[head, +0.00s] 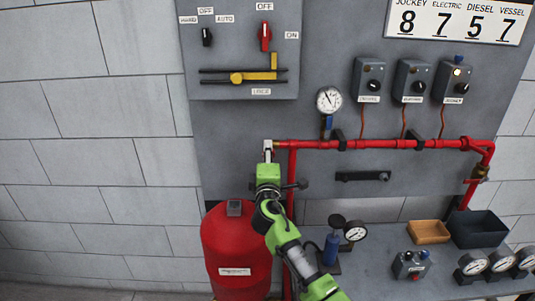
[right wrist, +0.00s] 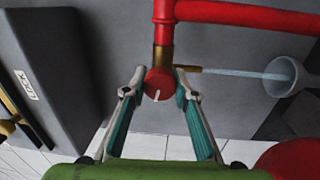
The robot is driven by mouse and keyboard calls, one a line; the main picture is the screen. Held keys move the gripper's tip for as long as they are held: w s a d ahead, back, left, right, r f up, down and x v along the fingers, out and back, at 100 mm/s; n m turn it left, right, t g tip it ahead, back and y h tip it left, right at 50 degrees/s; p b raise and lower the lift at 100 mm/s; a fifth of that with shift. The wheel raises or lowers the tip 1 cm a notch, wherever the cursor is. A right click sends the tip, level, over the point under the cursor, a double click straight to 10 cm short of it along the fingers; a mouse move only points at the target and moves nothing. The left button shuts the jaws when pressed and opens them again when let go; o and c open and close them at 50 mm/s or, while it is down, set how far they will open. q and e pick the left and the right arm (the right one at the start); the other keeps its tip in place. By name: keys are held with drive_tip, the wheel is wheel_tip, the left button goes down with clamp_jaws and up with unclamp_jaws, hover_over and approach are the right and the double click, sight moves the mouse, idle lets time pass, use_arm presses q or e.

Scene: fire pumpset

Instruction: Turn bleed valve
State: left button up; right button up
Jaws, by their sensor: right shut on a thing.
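The bleed valve shows in the right wrist view as a round red knob (right wrist: 159,83) with a white mark on its face. It sits on a brass fitting (right wrist: 164,58) at the end of the red pipe (right wrist: 164,22). My right gripper (right wrist: 159,90) is shut on the knob, one finger on each side. A thin brass spout (right wrist: 187,69) sticks out beside the knob, with a pale blue stream running from it toward a grey-white funnel (right wrist: 287,76). In the head view my right gripper (head: 268,147) is at the pipe's left end and hides the knob. My left gripper is not in view.
A red tank (head: 228,250) stands below the gripper. A grey switch panel (head: 245,45) is above it. A pressure gauge (head: 329,100) and several grey switch boxes are to the right. A workbench at lower right holds a tan tray (head: 429,232) and a dark bin (head: 479,229).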

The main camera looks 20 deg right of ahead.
drive_tip(key=o, duration=1.1)
drive_tip(key=shift+d+r, duration=0.2)
drive_tip(key=shift+r, duration=0.05)
drive_tip(key=shift+w+f, duration=0.1)
drive_tip(key=shift+f, duration=0.1)
drive_tip(key=shift+a, duration=0.1)
drive_tip(key=v, duration=1.2)
